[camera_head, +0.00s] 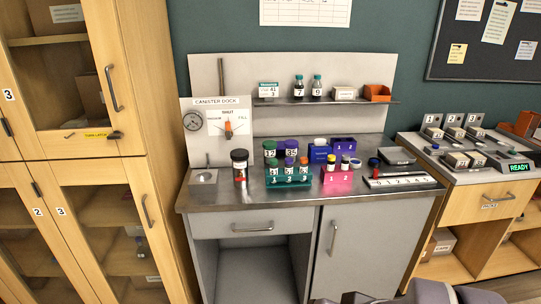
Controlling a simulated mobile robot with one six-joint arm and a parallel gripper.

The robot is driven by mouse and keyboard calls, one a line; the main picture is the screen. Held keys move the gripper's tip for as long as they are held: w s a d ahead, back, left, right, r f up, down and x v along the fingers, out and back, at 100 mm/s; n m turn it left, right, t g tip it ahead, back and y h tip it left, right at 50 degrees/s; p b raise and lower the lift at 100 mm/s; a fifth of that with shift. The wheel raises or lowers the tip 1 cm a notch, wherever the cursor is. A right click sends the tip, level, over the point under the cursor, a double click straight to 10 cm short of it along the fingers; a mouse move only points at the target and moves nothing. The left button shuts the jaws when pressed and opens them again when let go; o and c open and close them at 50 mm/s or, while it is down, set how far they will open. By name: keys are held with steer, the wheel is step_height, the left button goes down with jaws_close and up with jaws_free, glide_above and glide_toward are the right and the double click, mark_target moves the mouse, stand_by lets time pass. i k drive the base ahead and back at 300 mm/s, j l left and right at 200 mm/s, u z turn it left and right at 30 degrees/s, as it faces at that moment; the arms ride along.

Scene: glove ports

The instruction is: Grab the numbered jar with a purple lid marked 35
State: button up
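The jar with a purple lid marked 35 (291,153) stands upright on the grey metal counter (225,190). A jar with a green lid marked 12 (269,152) stands just left of it. A green rack (289,180) with several numbered, coloured-lid jars stands in front of both and hides their lower parts. I cannot tell whether the two jars touch. My gripper is not in view; only grey parts, probably of my arm, show at the bottom edge.
A dark-lidded canister (239,165) stands left of the rack. A pink rack (338,175) and blue boxes (343,146) stand to the right. A shelf (330,102) with bottles runs above. A flat tray (402,182) lies at the right; the counter's front strip is clear.

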mark_target(291, 145)
steer(key=i+l, duration=0.1)
steer(key=i, duration=0.8)
steer(key=i+l, duration=0.15)
steer(key=i, duration=0.8)
